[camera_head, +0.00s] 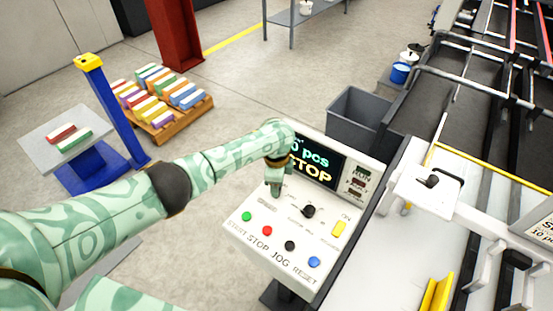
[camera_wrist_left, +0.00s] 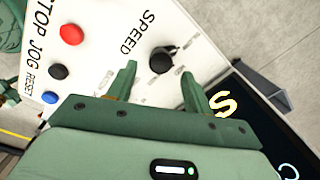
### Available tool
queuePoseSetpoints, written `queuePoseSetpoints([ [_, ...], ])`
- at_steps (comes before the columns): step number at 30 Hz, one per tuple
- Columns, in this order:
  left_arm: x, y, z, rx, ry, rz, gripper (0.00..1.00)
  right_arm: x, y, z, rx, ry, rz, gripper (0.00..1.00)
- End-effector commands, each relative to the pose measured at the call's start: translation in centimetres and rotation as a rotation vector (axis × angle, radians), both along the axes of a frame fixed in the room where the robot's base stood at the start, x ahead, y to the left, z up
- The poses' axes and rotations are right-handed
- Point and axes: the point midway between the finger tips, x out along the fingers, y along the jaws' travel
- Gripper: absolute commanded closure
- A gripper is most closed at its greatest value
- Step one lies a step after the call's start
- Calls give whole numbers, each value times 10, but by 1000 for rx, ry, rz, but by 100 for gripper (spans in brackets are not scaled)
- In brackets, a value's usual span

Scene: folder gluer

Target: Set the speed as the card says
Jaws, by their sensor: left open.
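A black speed knob (camera_wrist_left: 162,60) stands on the white control panel (camera_wrist_left: 112,50), beside the printed word SPEED. My left gripper (camera_wrist_left: 158,85) is open, its two fingers pointing toward the knob, one on each side of it in the picture; I cannot tell whether they touch it. In the head view the left gripper (camera_head: 274,188) is over the panel's upper left and hides this knob. The panel display (camera_head: 318,166) reads "0 pcs" and "STOP". A printed card (camera_head: 541,231) at the right edge is cut off; only "10 p" is partly readable. My right gripper is not in view.
Green (camera_head: 246,216), red (camera_head: 267,230), black (camera_head: 290,245) and blue (camera_head: 315,262) buttons line the panel's front. A grey bin (camera_head: 355,115) stands behind, and the gluer's conveyor is on the right.

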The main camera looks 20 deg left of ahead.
Motion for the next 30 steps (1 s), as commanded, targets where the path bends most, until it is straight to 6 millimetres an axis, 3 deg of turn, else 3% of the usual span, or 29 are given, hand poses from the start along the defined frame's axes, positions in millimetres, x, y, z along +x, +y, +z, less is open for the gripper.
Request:
queuePoseSetpoints([
  [1,0,0,19,-3,-2,0,49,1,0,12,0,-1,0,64],
  [6,-2,0,67,-3,-3,0,49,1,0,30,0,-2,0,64],
  [13,-4,-1,115,-1,-1,0,49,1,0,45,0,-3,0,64],
  [19,-5,-1,132,0,-1,2,49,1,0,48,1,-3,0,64],
  [30,-5,-1,132,0,0,2,49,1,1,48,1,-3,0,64],
])
